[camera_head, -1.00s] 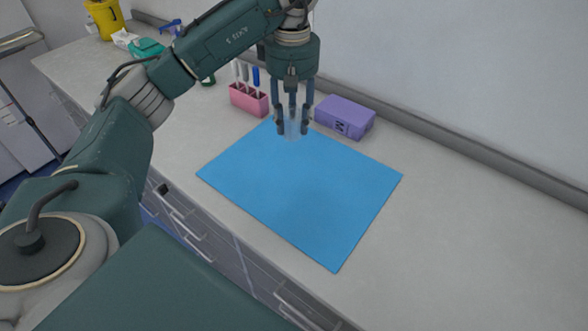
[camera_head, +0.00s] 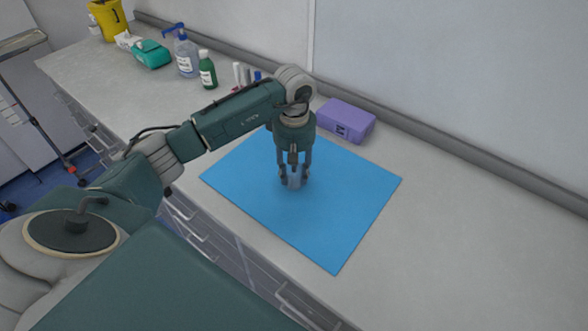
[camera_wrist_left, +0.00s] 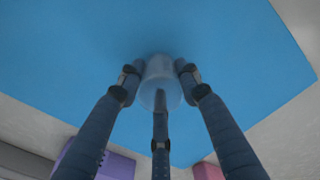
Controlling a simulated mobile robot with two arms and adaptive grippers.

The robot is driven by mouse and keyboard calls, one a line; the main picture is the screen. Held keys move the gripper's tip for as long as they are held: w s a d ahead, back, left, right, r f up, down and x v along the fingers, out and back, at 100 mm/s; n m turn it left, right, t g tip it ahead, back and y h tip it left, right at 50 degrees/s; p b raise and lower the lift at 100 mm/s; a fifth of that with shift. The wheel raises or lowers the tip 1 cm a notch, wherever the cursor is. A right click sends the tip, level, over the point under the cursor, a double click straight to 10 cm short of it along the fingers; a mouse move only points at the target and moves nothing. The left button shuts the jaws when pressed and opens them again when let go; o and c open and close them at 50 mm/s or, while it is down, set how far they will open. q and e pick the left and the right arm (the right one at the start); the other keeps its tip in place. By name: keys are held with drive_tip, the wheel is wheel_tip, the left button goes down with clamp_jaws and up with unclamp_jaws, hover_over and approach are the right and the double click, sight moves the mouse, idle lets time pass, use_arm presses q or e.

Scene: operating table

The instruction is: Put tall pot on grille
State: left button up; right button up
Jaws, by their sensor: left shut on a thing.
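My left gripper (camera_head: 295,176) is shut on a small, clear, pale pot (camera_head: 294,184), which it holds upright from above. In the left wrist view, the three fingers close around the round pot (camera_wrist_left: 160,82). The pot is over the middle left part of the blue mat (camera_head: 330,215), close to its surface; I cannot tell whether it touches. I see no separate grille in these views. My right gripper is not in view.
A purple box (camera_head: 346,121) stands behind the mat. A green bottle (camera_head: 207,70), a clear pump bottle (camera_head: 186,55), a teal pack (camera_head: 153,54) and a yellow container (camera_head: 109,18) stand at the back left. The mat's right half and the counter beyond are clear.

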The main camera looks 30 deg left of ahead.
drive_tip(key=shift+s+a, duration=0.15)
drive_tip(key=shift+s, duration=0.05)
use_arm(q)
drive_tip(key=shift+f, duration=0.1)
drive_tip(key=o, duration=1.3)
drive_tip(key=shift+c, duration=0.2)
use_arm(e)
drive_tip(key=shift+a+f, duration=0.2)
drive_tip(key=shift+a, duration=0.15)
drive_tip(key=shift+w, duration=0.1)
